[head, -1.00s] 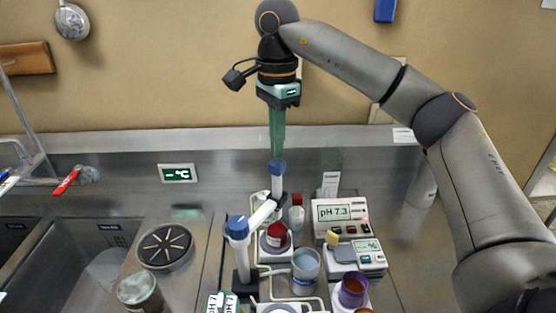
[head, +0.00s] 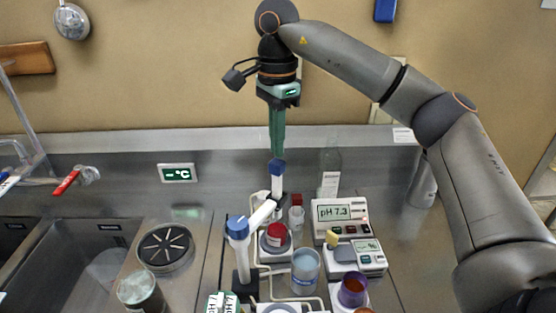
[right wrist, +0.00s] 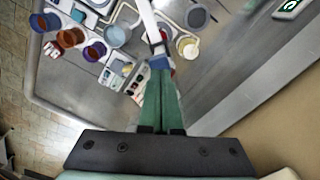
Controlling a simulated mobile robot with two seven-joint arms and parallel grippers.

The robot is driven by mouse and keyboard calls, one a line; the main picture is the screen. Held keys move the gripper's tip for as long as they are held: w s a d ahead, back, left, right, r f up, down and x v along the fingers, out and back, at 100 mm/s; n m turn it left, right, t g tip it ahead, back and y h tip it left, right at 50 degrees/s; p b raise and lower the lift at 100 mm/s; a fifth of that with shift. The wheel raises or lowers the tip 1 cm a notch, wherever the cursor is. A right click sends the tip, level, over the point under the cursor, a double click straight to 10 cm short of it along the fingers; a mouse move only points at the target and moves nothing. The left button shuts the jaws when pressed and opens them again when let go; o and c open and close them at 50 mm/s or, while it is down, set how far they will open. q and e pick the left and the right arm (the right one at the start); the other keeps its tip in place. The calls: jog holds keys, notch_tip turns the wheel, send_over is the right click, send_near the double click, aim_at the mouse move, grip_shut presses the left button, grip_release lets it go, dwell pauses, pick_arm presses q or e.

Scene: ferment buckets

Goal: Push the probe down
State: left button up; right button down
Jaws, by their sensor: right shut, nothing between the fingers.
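The probe is a white upright stick with a blue cap (head: 278,168), held at the end of a white stand arm (head: 262,213). The arm joins a post with a blue top (head: 238,228). My right gripper (head: 277,153) points straight down with its green fingers together and empty. Its tips are right at the top of the blue cap; I cannot tell whether they touch it. In the right wrist view the shut fingers (right wrist: 159,66) hide most of the cap. The probe's lower end is hidden among the items below. My left gripper is not in view.
A meter reading pH 7.3 (head: 339,213) stands right of the stand, with a smaller meter (head: 362,255) in front. A blue-grey cup (head: 305,270), a red-topped jar (head: 276,236) and a purple cup (head: 352,290) crowd the counter. A sink (head: 62,262) lies left.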

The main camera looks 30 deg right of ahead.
aim_at(277, 162)
jog(key=shift+f, duration=0.15)
jog(key=shift+f+b, duration=1.95)
jog(key=shift+f, duration=1.4)
notch_tip(277, 162, up, 5)
jog(key=p, duration=0.5)
jog(key=shift+r, duration=0.1)
jog(key=c, duration=1.5)
grip_release()
